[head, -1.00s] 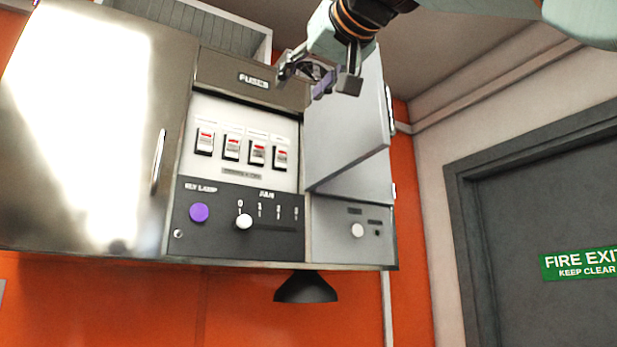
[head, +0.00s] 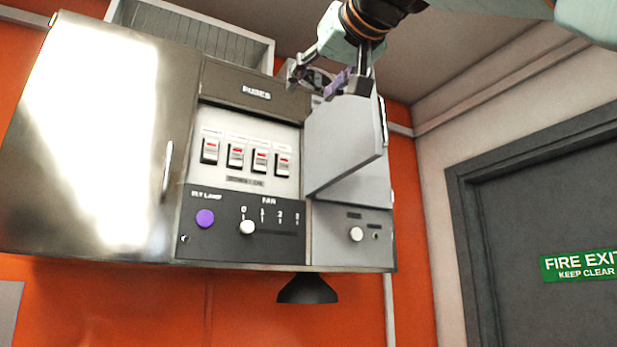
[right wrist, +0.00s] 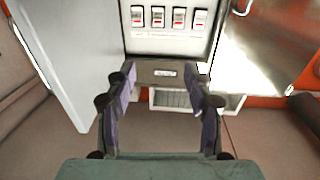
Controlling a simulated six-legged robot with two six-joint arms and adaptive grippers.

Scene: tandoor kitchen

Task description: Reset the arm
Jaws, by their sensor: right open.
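The fuse panel in the head view holds several white switches with red marks (head: 236,156) in a row below the FUSES label (head: 256,93). A grey hinged door (head: 343,140) stands swung open to the right of the switches. My right gripper (head: 326,80) is in front of the upper part of the cabinet, near the top of that door, open with nothing between its fingers. In the right wrist view its two fingers (right wrist: 165,97) are spread, and the switches (right wrist: 168,18) show beyond them, upside down. Whether any switch differs from the others is too small to tell. My left gripper is not in view.
A shiny steel door (head: 80,140) is at left. A dark lamp (head: 307,290) hangs below. A fire exit door (head: 550,210) is at right.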

